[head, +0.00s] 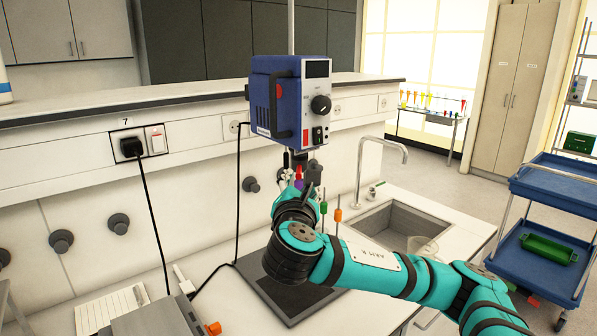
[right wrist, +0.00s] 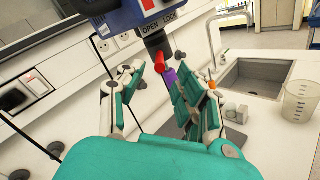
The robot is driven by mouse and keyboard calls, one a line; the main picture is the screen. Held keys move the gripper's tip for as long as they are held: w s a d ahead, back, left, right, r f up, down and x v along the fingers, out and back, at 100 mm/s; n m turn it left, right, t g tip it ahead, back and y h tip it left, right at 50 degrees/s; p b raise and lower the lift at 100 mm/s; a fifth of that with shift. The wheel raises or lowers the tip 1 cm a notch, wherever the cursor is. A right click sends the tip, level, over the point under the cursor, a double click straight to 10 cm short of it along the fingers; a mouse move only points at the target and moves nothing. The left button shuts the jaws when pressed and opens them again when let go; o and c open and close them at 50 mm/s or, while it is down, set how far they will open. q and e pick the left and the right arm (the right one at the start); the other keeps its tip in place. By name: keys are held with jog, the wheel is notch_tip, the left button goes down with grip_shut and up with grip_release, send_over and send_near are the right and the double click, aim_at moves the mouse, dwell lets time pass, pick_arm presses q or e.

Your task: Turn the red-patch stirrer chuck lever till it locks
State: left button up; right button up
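The blue overhead stirrer (head: 262,100) hangs on a rod above the counter, with a dark knob and a red patch on its body. In the right wrist view its dark chuck (right wrist: 153,42) is marked OPEN and LOCK. A red lever (right wrist: 161,66) sits below these words, with a purple part (right wrist: 170,77) behind it. I cannot tell which word the lever points to. My right gripper (right wrist: 157,84) is open, its fingers on either side of the lever in this view; no contact is clear. In the head view this gripper (head: 301,183) is just under the stirrer. My left gripper is out of view.
Green (head: 323,208) and orange (head: 338,215) topped rods stand close to the right of my gripper. A sink (head: 400,222) with a tap and a clear beaker (right wrist: 299,101) are further right. A black cord (head: 237,200) hangs left of the stirrer.

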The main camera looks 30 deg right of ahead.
aim_at(299, 170)
jog(key=p+x, duration=0.1)
jog(key=x, duration=0.4)
jog(key=shift+w+d, duration=0.25)
jog(key=shift+w, duration=0.1)
grip_shut()
